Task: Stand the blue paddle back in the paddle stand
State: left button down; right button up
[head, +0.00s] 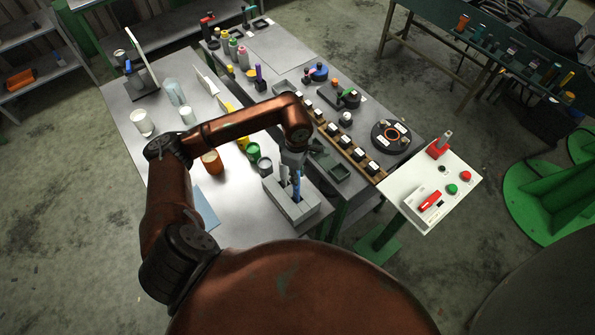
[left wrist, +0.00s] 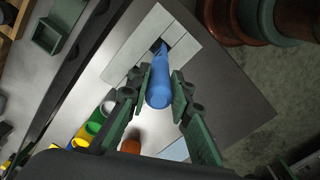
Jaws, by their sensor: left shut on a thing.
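The blue paddle (head: 296,187) is in my left gripper (head: 293,167), above the grey paddle stand (head: 303,210). In the left wrist view the fingers of my left gripper (left wrist: 153,92) are on both sides of the blue handle (left wrist: 159,82). The paddle's far end lines up with a dark slot in the pale stand (left wrist: 136,47). I cannot tell how deep the end sits in that slot. A pale upright piece stands beside the blue paddle in the head view. My right gripper is not in view.
The table edge is close in front.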

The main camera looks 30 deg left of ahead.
pick_arm(q)
notch_tip(320, 180, down, 2)
jog(key=shift+b, duration=0.3)
jog(key=shift+f+b, duration=1.2)
jog(key=shift+f, duration=0.1)
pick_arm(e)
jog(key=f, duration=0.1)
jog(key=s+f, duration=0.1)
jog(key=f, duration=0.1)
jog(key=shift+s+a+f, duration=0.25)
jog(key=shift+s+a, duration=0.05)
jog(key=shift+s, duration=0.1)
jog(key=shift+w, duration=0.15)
pick_arm(q)
jog(key=c, duration=1.7)
grip_release()
jog(key=shift+o, duration=0.2)
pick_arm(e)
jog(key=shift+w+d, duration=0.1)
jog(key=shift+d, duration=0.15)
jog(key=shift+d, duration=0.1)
pick_arm(q)
notch_tip(320, 180, up, 12)
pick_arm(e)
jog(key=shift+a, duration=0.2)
